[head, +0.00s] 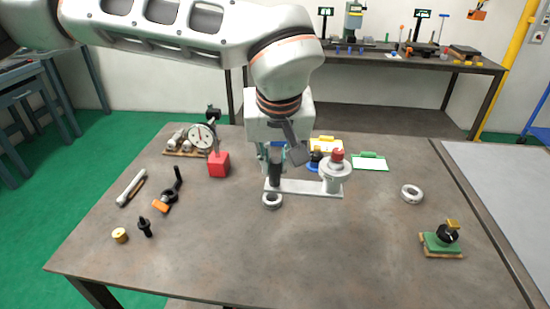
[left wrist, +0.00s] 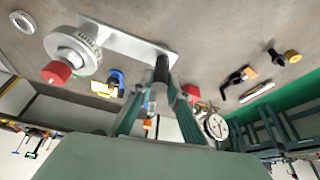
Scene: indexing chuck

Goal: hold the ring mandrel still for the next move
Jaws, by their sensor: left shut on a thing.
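The ring mandrel, a dark upright post (head: 276,172), stands at the left end of a pale base plate (head: 300,187). The mandrel also shows in the left wrist view (left wrist: 161,68), between the fingers. My left gripper (head: 271,163) comes down from above and is shut on the mandrel; its fingers also show in the left wrist view (left wrist: 158,92). The indexing chuck, a pale round body (head: 335,170) with a red knob (head: 337,155), sits at the plate's right end, apart from the gripper. My right gripper is not in view.
A grey ring (head: 272,201) lies just in front of the plate, and another (head: 411,194) lies to the right. A dial gauge (head: 202,137) and red block (head: 219,164) stand left. A green-based fixture (head: 442,240) is at front right. The front middle is clear.

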